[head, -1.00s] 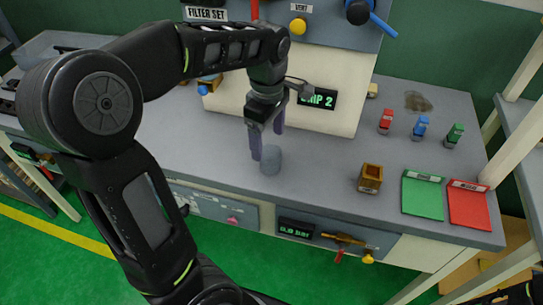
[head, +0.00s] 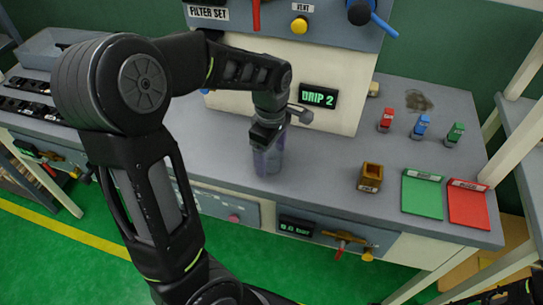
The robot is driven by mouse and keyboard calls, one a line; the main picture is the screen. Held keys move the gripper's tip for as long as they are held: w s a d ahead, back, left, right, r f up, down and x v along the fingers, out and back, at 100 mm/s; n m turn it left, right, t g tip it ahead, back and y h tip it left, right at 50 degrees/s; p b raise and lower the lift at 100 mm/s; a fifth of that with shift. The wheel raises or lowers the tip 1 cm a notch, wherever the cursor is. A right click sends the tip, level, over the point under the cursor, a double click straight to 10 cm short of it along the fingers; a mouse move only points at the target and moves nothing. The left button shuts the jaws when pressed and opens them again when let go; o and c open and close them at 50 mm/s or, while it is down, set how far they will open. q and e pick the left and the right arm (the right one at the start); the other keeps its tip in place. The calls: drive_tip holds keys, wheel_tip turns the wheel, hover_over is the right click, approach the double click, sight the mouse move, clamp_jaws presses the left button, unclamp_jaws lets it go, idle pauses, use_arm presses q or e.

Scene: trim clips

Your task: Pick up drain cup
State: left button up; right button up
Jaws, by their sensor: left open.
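The drain cup (head: 268,160) is a small grey-blue cup standing upright on the grey bench top. My left gripper (head: 268,158) points down over it, with its purple fingers on both sides of the cup. The fingers are open around it, and partly cover it. I cannot tell whether either finger touches it. My right gripper does not show.
A DRIP 2 display (head: 318,95) is on the panel behind. A brown box (head: 371,177), green mat (head: 422,195) and red mat (head: 468,203) lie to the right. Red (head: 386,120), blue (head: 420,127) and green (head: 454,134) small items stand behind them.

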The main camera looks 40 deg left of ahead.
use_arm(q)
drive_tip(key=shift+f, duration=0.55)
drive_tip(key=shift+c, duration=0.5)
drive_tip(key=c, duration=1.3)
